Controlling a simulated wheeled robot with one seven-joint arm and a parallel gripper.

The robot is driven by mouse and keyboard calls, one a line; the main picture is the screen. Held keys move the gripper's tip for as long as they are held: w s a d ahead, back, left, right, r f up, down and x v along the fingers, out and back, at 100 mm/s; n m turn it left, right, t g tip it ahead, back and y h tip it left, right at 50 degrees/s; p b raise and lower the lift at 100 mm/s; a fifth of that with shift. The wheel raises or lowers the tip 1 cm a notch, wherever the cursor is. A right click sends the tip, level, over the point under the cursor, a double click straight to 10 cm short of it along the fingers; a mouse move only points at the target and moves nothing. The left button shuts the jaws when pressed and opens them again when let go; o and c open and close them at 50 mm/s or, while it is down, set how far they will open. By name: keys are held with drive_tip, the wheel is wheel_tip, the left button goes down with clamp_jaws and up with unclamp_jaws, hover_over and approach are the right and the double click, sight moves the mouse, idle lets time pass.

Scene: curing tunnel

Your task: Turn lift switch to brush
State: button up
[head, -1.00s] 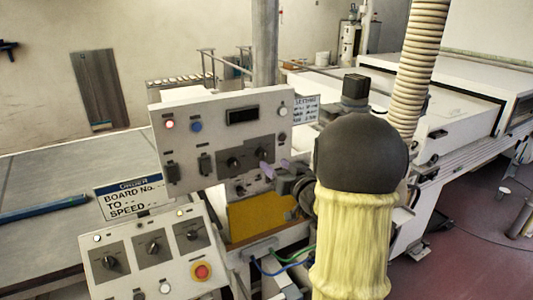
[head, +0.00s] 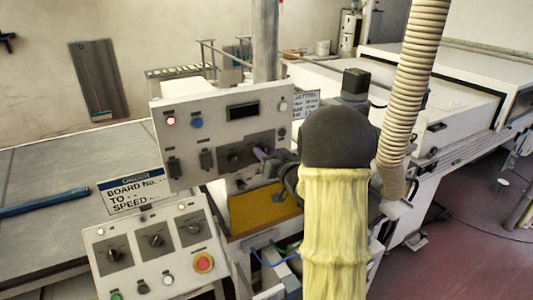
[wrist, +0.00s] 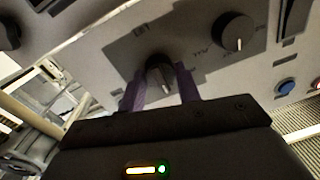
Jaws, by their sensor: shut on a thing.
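The upright control panel (head: 222,122) carries a dark plate with two black rotary knobs side by side. The right knob (wrist: 160,74) sits between the two purple fingers of my gripper (wrist: 160,88), which is shut on it; in the head view my gripper (head: 262,154) comes in from the right and partly hides this knob. The other knob (head: 233,157) is free, and also shows in the wrist view (wrist: 235,32), where the panel looks upside down. The labels around the knobs are too small to read surely, so I cannot tell which setting the held knob points at.
A lower console (head: 152,250) with several knobs and a red-and-yellow button (head: 203,262) stands close below. A blue button (head: 196,123) and a red lamp (head: 171,121) sit on the upper panel.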

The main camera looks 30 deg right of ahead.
drive_tip(key=shift+f+n+b, duration=0.15)
drive_tip(key=shift+n+b, duration=0.35)
drive_tip(key=shift+b, duration=0.35)
drive_tip(key=shift+a+n+g+b, duration=0.1)
drive_tip(key=shift+n+g+b, duration=0.2)
drive_tip(key=shift+n+b, duration=5.15)
drive_tip(key=shift+m+b, duration=0.45)
drive_tip(key=shift+b, duration=0.1)
drive_tip(key=o, duration=1)
drive_tip(key=shift+r, duration=0.2)
drive_tip(key=shift+s, duration=0.1)
